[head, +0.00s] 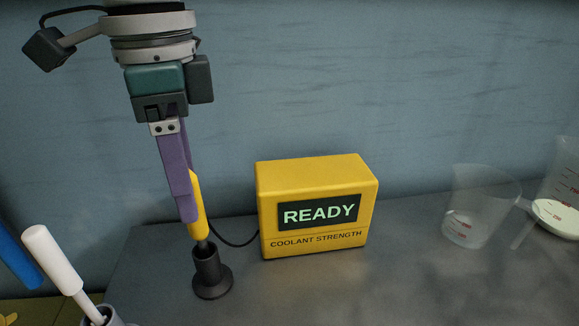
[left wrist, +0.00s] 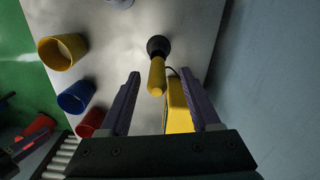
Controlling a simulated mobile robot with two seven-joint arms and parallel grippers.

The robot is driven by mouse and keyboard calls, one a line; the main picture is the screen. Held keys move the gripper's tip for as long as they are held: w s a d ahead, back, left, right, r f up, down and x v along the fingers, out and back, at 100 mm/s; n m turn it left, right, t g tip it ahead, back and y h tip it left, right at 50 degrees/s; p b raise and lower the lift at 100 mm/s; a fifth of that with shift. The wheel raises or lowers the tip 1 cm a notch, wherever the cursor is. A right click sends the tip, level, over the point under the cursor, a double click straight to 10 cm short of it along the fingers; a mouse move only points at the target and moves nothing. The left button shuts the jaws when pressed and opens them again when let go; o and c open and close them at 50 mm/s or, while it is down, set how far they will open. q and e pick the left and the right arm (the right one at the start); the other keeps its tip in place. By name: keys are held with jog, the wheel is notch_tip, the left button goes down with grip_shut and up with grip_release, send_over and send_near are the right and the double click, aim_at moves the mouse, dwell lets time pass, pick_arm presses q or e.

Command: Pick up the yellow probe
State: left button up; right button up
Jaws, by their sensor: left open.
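The yellow probe (head: 198,206) stands upright, its dark tip in a black round-based holder (head: 211,272) on the grey cart top. It also shows in the left wrist view (left wrist: 157,76), between the two finger lines. My left gripper (head: 186,205) points down at the probe with its purple fingers apart. In the head view one finger partly covers the probe. In the left wrist view the gripper (left wrist: 161,74) has a clear gap on each side of the probe.
A yellow meter box (head: 317,208) reading READY stands right of the holder, with a black cable behind. Clear beakers (head: 478,207) stand at the right. A white-handled tool (head: 52,258) stands at the left. Yellow (left wrist: 62,51) and blue (left wrist: 77,97) cups stand left in the wrist view.

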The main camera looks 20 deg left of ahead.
aim_at(197, 227)
pick_arm(q)
jog(key=shift+f, duration=0.9)
notch_tip(197, 227, down, 5)
jog(key=shift+s+d+r+b, duration=0.1)
jog(key=shift+d+b, duration=0.05)
jog(key=shift+b, duration=0.5)
pick_arm(e)
jog(key=shift+s+a+f, duration=0.1)
jog(key=shift+s+f, duration=0.1)
jog(key=shift+f, duration=0.25)
jog(key=shift+s+a+f, duration=0.1)
jog(key=shift+s+f, duration=0.05)
jog(key=shift+f, duration=0.3)
pick_arm(q)
grip_shut()
pick_arm(e)
jog(key=shift+w, duration=0.1)
jog(key=shift+d, duration=0.1)
